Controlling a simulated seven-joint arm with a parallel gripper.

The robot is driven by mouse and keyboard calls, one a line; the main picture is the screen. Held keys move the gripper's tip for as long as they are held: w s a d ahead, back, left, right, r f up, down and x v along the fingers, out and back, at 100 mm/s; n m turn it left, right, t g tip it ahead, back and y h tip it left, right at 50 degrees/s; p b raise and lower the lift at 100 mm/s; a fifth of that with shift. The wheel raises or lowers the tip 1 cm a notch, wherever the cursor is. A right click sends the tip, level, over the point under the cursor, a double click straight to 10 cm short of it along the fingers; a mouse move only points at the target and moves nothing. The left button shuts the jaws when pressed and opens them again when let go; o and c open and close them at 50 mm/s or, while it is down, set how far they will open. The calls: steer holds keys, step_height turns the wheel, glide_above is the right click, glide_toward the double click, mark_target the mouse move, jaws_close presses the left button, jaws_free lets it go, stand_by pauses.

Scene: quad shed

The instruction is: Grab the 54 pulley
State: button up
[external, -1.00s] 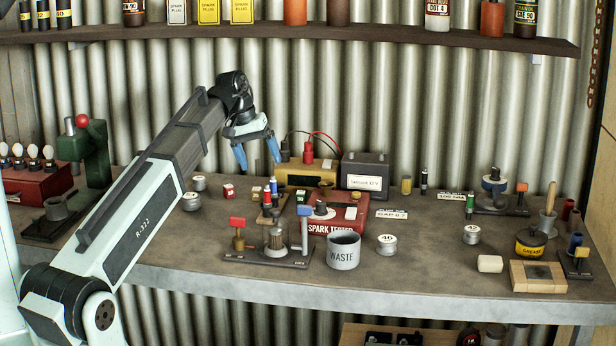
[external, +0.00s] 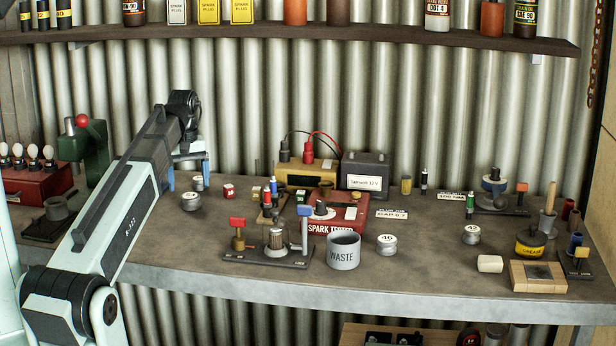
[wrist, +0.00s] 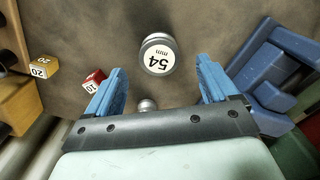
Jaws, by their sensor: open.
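The 54 pulley is a silver disc with a white top marked "54 mm" (wrist: 159,59), upright on the bench in the wrist view. It appears to be the nearer of two silver discs at the bench's left in the external view (external: 190,203). My gripper (wrist: 160,82) is open with blue fingers; nothing is held. The pulley lies just beyond the fingertips, roughly centred between them. In the external view my gripper (external: 188,183) hangs behind the pulley, partly hidden by my arm. A smaller silver piece (wrist: 147,104) shows between the fingers.
A red block marked 10 (wrist: 94,80) lies close to the left finger, with a yellow block marked 20 (wrist: 44,66) farther left. A blue object (wrist: 275,65) stands near the right finger. A green press (external: 88,152) stands left; a red spark tester (external: 345,215) stands right.

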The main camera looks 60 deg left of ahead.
mark_target(188, 196)
steer(key=shift+f, duration=2.3)
steer(key=shift+c, duration=0.3)
steer(key=c, duration=1.2)
steer(key=shift+o, duration=0.2)
steer(key=shift+r, duration=0.1)
